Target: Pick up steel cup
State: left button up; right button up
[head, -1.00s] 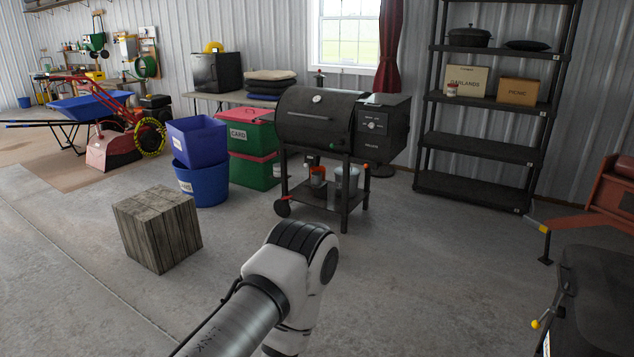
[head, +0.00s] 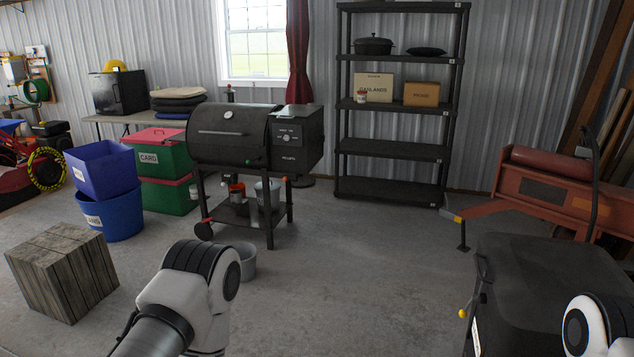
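I cannot make out a thing that is clearly a steel cup. A grey, open-topped round container (head: 247,263) stands on the floor in front of the grill, partly hidden by my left arm. My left arm rises at the bottom left of centre and part of my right arm shows at the bottom right. Neither gripper shows.
A black grill (head: 232,135) stands ahead. A wooden block (head: 62,272) and a blue bin (head: 110,217) are left. A black shelf rack (head: 395,151) stands at the back wall. A dark case (head: 545,285) and a red machine (head: 550,185) are right. The middle floor is clear.

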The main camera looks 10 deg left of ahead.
aim_at(236, 197)
jog(key=i+j+u, duration=0.35)
jog(key=i, duration=0.95)
jog(key=i+u, duration=0.3)
jog(key=i, duration=0.95)
jog(key=i+l, duration=0.1)
jog(key=i, duration=1.4)
jog(key=i+l, duration=0.1)
jog(key=i, duration=1.45)
